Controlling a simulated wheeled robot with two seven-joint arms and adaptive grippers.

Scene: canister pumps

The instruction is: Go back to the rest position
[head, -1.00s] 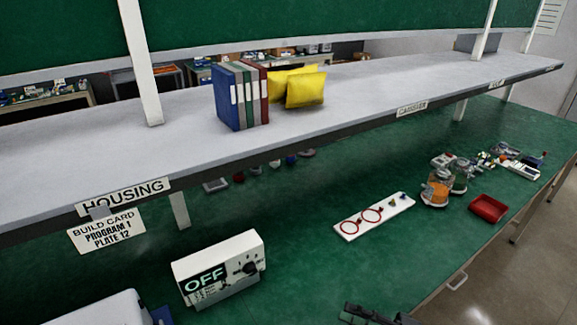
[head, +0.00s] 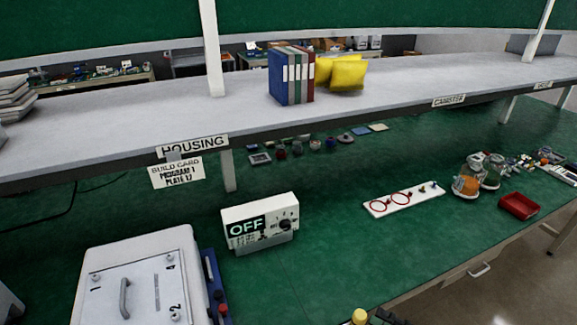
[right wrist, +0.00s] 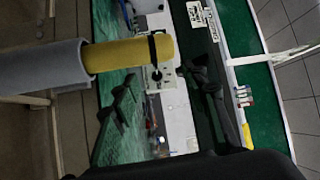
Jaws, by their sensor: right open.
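My right gripper (head: 384,318) shows only in part at the bottom edge of the head view, in front of the bench. In the right wrist view its two dark fingers stand wide apart, with nothing held between them. A yellow cylinder with a grey sleeve (right wrist: 125,53) crosses the right wrist view, and a yellow tip (head: 359,316) shows beside the gripper in the head view; I cannot tell whether these are part of my arm. My left gripper is in neither view.
The green bench (head: 330,265) holds a box reading OFF (head: 262,226), a white lidded case (head: 140,270), a white strip with red rings (head: 385,205), canisters (head: 466,184) and a red tray (head: 519,206). A grey shelf (head: 120,125) runs above. The bench front middle is clear.

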